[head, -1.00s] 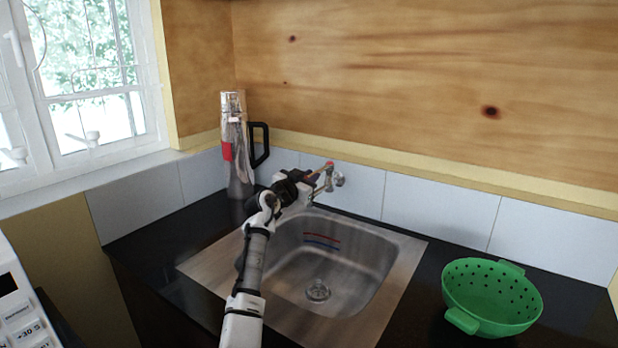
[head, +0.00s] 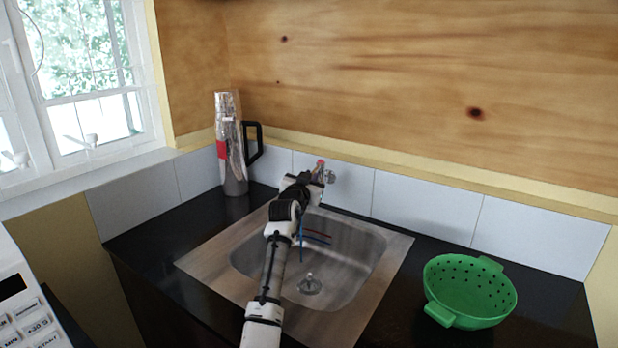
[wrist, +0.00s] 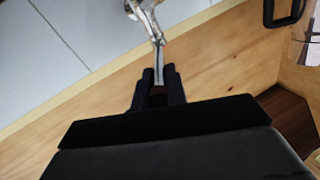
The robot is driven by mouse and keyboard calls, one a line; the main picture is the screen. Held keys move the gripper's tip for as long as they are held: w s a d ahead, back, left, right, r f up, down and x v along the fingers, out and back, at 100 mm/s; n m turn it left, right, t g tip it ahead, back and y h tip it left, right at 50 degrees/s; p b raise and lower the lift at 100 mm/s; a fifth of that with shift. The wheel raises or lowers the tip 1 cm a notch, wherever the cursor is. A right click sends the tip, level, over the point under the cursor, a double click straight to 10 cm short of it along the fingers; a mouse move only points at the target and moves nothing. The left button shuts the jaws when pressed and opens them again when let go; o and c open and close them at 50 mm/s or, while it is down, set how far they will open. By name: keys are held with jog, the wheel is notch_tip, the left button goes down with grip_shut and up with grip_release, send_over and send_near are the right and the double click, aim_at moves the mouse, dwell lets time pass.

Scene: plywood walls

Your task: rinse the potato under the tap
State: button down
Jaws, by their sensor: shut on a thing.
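The metal tap (head: 330,177) with a red tip is on the tiled wall behind the steel sink (head: 345,262). It also shows upside down in the wrist view (wrist: 146,18). My gripper (head: 314,178) is at the tap. In the wrist view my gripper's dark fingers (wrist: 160,82) are close together, with the tap's slim metal handle running in between them. The far end of that handle is in shadow. No potato shows in either view, and I can make out no running water.
A green colander (head: 470,290) stands on the black counter right of the sink. A tall metallic jug (head: 230,150) with a black handle stands in the back left corner. A white appliance (head: 22,300) is at the lower left. The basin looks empty.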

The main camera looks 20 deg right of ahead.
jog(key=c, duration=1.4)
grip_release()
jog(key=shift+a, duration=0.1)
jog(key=v, duration=1.3)
jog(key=shift+s+a+p, duration=0.2)
jog(key=shift+s+p, duration=0.1)
jog(key=shift+p, duration=0.05)
